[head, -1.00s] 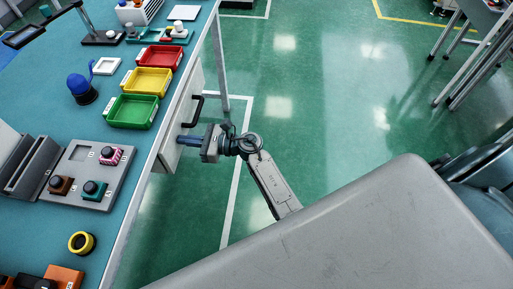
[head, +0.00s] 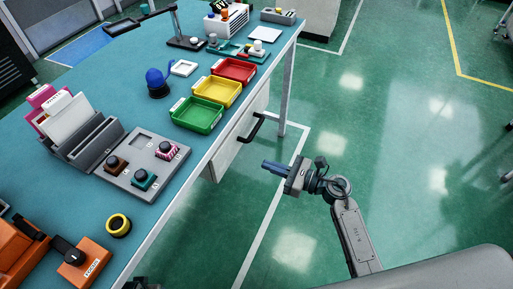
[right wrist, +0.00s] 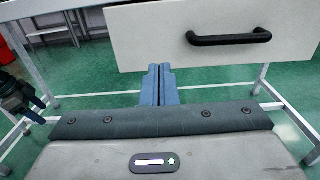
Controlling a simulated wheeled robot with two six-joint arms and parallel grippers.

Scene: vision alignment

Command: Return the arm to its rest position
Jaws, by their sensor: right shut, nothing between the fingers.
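My right gripper (head: 266,164) hangs over the green floor beside the workbench, its blue fingers together and empty. In the head view it is apart from the white drawer front (head: 226,155) and its black handle (head: 252,128), below and to the right of them. In the right wrist view the shut fingers (right wrist: 160,72) show below the drawer front (right wrist: 150,35), with the handle (right wrist: 228,37) to their upper right. A dark jointed part at the left edge of the right wrist view may be my left gripper; its jaws are unclear.
The workbench (head: 120,75) bears green (head: 197,115), yellow (head: 218,92) and red (head: 234,70) trays near its edge, and a grey panel (head: 145,163) with buttons. A bench leg (head: 287,95) stands beyond the drawer. The floor (head: 390,150) to the right is clear.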

